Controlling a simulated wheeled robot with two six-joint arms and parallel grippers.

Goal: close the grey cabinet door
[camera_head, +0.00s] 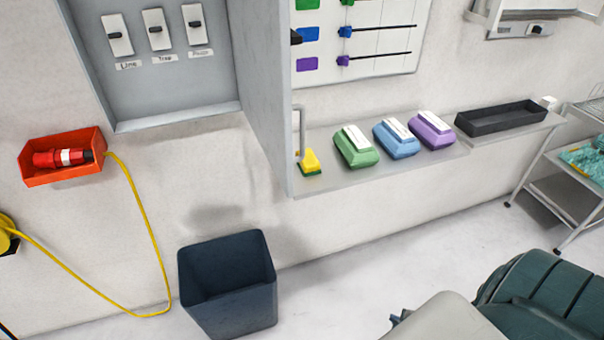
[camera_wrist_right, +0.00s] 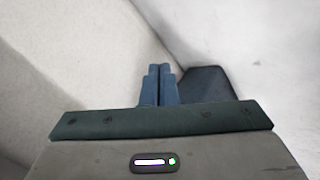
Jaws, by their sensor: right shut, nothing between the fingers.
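The grey cabinet (camera_head: 175,118) is on the wall at the upper left in the head view, with a row of labelled switches inside. Its grey door (camera_head: 262,85) stands open, swung out from the cabinet's right side and seen nearly edge-on. A pale bar handle (camera_head: 302,130) is on the door's right face. My right gripper shows in the wrist view, its two blue fingers (camera_wrist_right: 159,72) shut together and empty. My right arm fills the lower right of the head view, well below and right of the door and apart from it. My left gripper is not in view.
A dark blue bin (camera_head: 228,310) stands on the floor below the cabinet. A red box (camera_head: 62,178) with a yellow cable (camera_head: 150,225) is at left. A shelf (camera_head: 400,172) right of the door holds several coloured boxes and a black tray (camera_head: 500,118). A trolley (camera_head: 545,185) stands at right.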

